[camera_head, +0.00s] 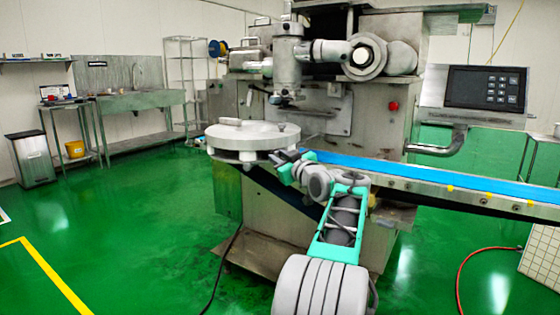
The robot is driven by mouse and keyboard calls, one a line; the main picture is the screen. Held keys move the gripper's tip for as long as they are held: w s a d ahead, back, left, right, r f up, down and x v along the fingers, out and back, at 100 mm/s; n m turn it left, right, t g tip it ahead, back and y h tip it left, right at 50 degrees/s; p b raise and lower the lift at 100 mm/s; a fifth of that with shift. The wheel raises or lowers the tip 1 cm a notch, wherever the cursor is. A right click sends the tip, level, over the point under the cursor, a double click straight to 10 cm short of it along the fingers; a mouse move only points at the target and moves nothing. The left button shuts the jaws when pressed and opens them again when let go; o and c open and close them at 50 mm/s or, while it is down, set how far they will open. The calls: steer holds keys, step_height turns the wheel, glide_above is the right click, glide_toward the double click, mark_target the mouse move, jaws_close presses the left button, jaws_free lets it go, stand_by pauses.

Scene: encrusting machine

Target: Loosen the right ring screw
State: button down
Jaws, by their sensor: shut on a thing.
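The round light-grey disc (250,136) of the encrusting machine stands at the middle of the picture, with a small knob on its top. My arm reaches up from the bottom, and my gripper (284,156) is at the right underside edge of the disc. It is shut on a small part there, which I take to be the right ring screw. The fingers and wrist hide most of that screw, so its turn cannot be made out. Another small fitting (247,166) shows under the front of the disc.
The blue conveyor belt (400,173) runs right from just behind my wrist. The machine body (345,115) stands behind, with a control panel (486,88) at right. A red hose (468,268) and a black cable (221,268) lie on the green floor. The left floor is mostly clear.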

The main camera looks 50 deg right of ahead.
steer(key=shift+f, duration=0.1)
steer(key=c, duration=1.2)
jaws_free()
steer(key=p+v, duration=0.1)
steer(key=v, duration=0.6)
steer(key=shift+s+a, duration=0.2)
steer(key=shift+s, duration=0.15)
